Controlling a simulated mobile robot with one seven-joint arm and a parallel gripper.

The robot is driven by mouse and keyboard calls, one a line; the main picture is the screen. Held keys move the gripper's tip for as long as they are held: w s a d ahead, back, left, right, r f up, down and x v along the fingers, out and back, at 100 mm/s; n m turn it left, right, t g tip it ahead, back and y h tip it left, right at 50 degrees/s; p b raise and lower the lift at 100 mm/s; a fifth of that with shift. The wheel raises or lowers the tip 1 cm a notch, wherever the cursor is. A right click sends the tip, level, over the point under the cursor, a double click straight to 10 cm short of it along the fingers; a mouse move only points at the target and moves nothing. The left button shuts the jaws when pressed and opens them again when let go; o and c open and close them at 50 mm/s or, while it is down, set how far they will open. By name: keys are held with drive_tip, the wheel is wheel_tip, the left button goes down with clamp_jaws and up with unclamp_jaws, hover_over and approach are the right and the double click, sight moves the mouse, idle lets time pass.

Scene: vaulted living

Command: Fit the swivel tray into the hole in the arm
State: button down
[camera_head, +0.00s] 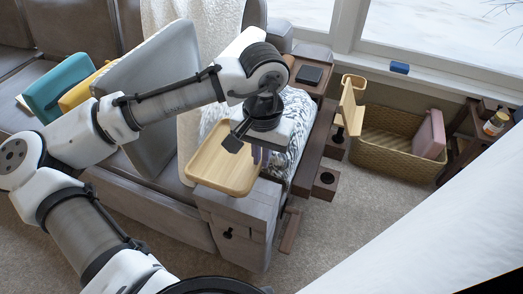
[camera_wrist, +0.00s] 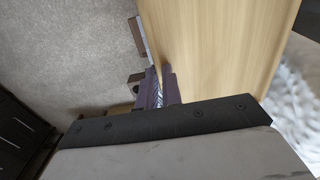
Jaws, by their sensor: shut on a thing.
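The swivel tray (camera_head: 222,167) is a light wooden tray with a raised rim, above the front end of the grey sofa arm (camera_head: 262,205). It looks roughly level in the head view. In the wrist view its pale wood (camera_wrist: 215,45) fills the upper right. My gripper (camera_head: 262,155) is at the tray's right side, shut on it; its purple fingers (camera_wrist: 162,88) meet at the tray's edge in the wrist view. The tray's underside and any peg are hidden. A dark round spot (camera_head: 228,233) shows on the sofa arm's front; I cannot tell whether it is the hole.
Brown blocks with dark round openings (camera_head: 326,178) stand right of the sofa arm. A wooden stand (camera_head: 350,108) rises before a woven basket (camera_head: 385,150) holding a pink item (camera_head: 430,135). Cushions (camera_head: 150,95) lie on the sofa. Carpet (camera_head: 350,220) at front right is clear.

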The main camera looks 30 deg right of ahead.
sight(261, 169)
drive_tip(key=shift+f+b, duration=1)
drive_tip(key=shift+f, duration=1.25)
drive_tip(key=c, duration=1.5)
unclamp_jaws()
wheel_tip(261, 169, up, 14)
drive_tip(key=p, duration=0.2)
drive_tip(key=shift+s, duration=0.15)
drive_tip(key=shift+d+f, duration=0.1)
